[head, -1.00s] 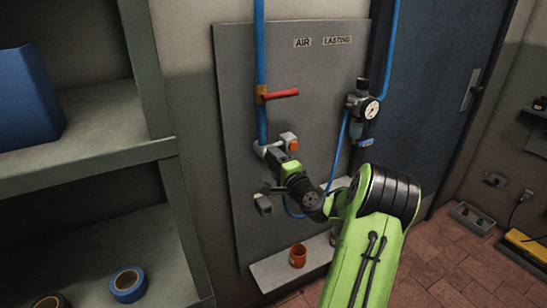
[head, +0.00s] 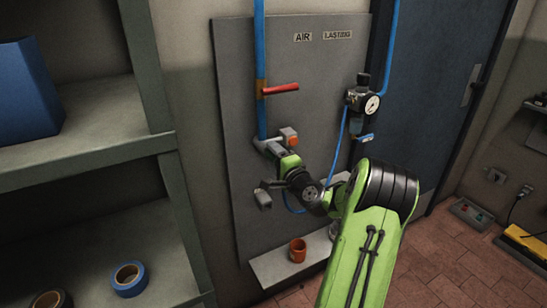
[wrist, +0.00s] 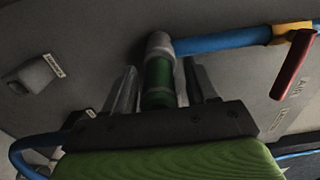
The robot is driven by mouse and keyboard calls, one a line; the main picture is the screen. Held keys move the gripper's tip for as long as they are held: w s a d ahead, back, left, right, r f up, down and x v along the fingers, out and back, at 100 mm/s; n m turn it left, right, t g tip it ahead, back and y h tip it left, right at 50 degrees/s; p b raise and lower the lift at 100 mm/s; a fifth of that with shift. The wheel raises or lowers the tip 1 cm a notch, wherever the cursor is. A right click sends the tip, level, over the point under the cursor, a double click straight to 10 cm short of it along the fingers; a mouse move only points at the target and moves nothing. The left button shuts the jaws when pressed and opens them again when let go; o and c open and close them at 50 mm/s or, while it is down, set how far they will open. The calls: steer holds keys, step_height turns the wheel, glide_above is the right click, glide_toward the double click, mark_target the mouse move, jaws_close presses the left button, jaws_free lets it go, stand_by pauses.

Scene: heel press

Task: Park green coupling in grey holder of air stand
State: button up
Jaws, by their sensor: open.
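The green coupling (wrist: 158,82) hangs at the grey end fitting (wrist: 160,45) of the blue air pipe in the wrist view. My gripper (wrist: 165,86) is open, with one finger on each side of the coupling and a visible gap on both sides. In the head view my gripper (head: 289,165) is just below the pipe's end, and I cannot tell the coupling apart from it there. The grey holder (head: 263,199) is on the panel, below and left of my gripper; it also shows at the left of the wrist view (wrist: 34,78), with nothing visible in it.
A red valve handle (head: 281,89) sticks out from the pipe above. A grey box with an orange button (head: 289,134) is close above my gripper. A gauge (head: 370,104) and blue hose are at right. An orange cup (head: 298,250) stands on the ledge below.

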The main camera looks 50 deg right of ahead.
stand_by(0.3)
jaws_close()
steer(key=b+v, duration=0.4)
steer(key=v, duration=0.2)
stand_by(1.2)
step_height(320, 180, down, 24)
steer(key=b, duration=0.6)
steer(key=shift+s, duration=0.2)
stand_by(1.4)
